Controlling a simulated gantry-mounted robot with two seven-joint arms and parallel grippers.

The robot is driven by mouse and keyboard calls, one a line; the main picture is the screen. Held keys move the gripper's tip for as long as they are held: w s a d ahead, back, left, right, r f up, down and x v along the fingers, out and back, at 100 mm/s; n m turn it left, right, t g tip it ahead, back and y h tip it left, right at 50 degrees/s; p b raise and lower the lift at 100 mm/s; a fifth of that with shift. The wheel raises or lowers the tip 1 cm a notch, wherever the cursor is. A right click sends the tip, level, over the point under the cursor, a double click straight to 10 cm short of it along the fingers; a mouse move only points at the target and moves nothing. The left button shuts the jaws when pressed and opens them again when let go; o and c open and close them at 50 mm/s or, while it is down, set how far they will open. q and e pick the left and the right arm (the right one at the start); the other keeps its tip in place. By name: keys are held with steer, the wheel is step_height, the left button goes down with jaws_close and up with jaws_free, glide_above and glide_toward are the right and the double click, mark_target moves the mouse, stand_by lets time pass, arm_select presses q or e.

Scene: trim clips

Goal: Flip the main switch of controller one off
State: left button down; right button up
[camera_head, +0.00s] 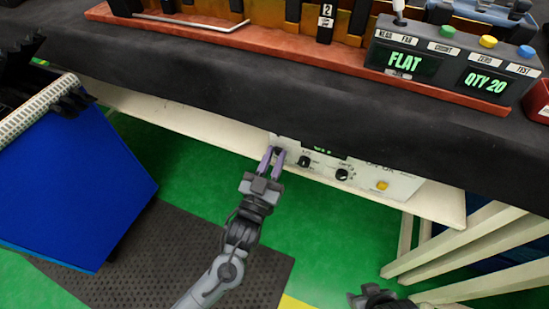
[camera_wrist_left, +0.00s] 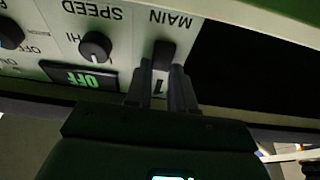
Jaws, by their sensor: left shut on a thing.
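The controller (camera_head: 320,170), a white panel with knobs and a yellow button, sits under the table's front edge. In the left wrist view, its panel (camera_wrist_left: 122,45) appears upside down, with the labels MAIN and SPEED. The dark main switch (camera_wrist_left: 163,56) is by the MAIN label. A green display (camera_wrist_left: 80,76) beside it reads OFF. My left gripper (camera_head: 272,156) is at the panel's left end; in the left wrist view, its fingers (camera_wrist_left: 164,90) are around the switch, shut on it. Part of the switch is hidden between them. My right gripper (camera_head: 372,297) shows only partly, at the bottom edge.
The black-covered table (camera_head: 220,75) hangs over the panel. On it stand a red-based rack and a grey box (camera_head: 450,60) reading FLAT and QTY 20. A blue bin (camera_head: 70,185) is at left. Pale slats (camera_head: 460,245) are at lower right.

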stand_by(0.3)
arm_select(q)
steer(key=c, duration=1)
jaws_free()
steer(key=shift+o, duration=0.2)
steer(key=shift+s+a+f+p, duration=0.1)
steer(key=shift+s+a+p, duration=0.1)
steer(key=shift+s+p, duration=0.25)
steer(key=p+v, duration=0.4)
steer(key=v, duration=0.6)
steer(key=shift+f, duration=0.2)
steer(key=shift+w, duration=0.2)
